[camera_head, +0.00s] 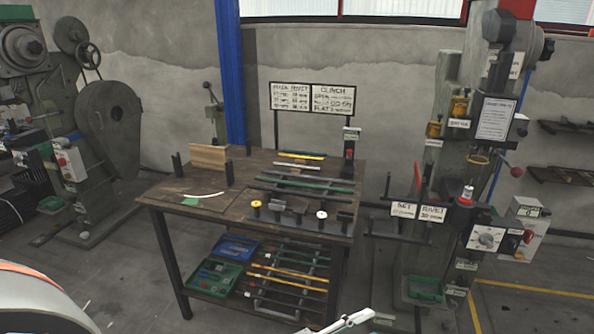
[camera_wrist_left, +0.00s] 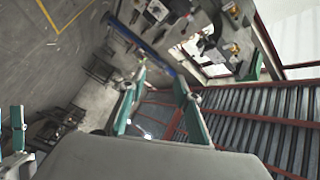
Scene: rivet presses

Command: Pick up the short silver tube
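A short, pale silver-looking tube (camera_head: 298,166) lies across the rack at the back of the wooden table, just in front of a yellow tube (camera_head: 302,155). It is small in the head view, so I cannot be sure of its metal or exact length. My left gripper (camera_wrist_left: 158,95) is open and empty in the left wrist view, its two teal fingers spread apart, away from the table. A pale gripper-like part of mine (camera_head: 347,322) shows at the bottom edge of the head view. Teal pieces (camera_wrist_left: 18,130) at the left wrist view's edge may be my right gripper; its opening is unclear.
The wooden table (camera_head: 160,192) also holds green-grey bars (camera_head: 305,184), a wooden block (camera_head: 208,157) and a stand with knobs. Its lower shelf holds blue and green bins (camera_head: 215,275) and rods. Presses stand left and right (camera_head: 440,200). Floor in front is clear.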

